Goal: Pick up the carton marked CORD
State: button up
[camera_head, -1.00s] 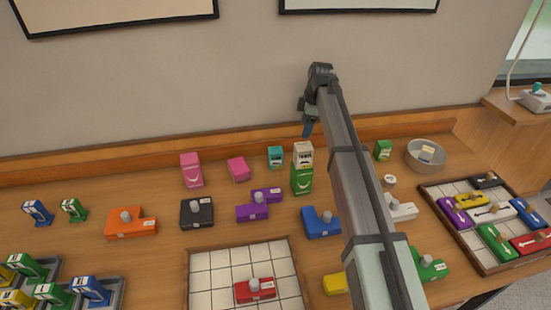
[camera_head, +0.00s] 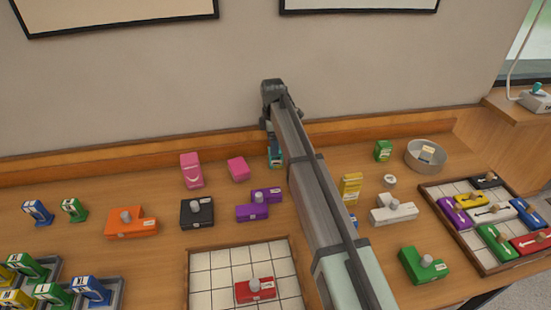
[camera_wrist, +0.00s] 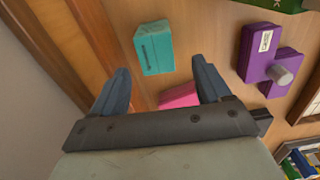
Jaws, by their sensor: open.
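I cannot read CORD on any carton from here. A teal carton (camera_head: 275,158) stands near the back of the counter, partly hidden by my gripper. In the wrist view the teal carton (camera_wrist: 155,47) lies just beyond and between my fingertips, untouched. My gripper (camera_wrist: 160,66) is open and empty; in the head view it (camera_head: 270,128) hangs above the teal carton. Other cartons are a tall pink one (camera_head: 191,170), a small pink one (camera_head: 238,169), a green one (camera_head: 383,151) and a yellow one (camera_head: 350,188).
The wall and wooden back ledge (camera_head: 120,162) are close behind my gripper. A purple block (camera_head: 258,205) and black block (camera_head: 196,213) stand in front. A grey bowl (camera_head: 427,155) is at the right. The white-gridded board (camera_head: 215,285) is at the front.

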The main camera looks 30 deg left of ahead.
aim_at(276, 158)
jog(key=shift+w+d+f, duration=0.1)
jog(key=shift+w+f, duration=0.05)
jog(key=shift+f, duration=1.7)
jog(key=shift+w+f, duration=0.15)
jog(key=shift+f, duration=1.7)
jog(key=shift+c, duration=0.2)
jog(key=c, duration=1.1)
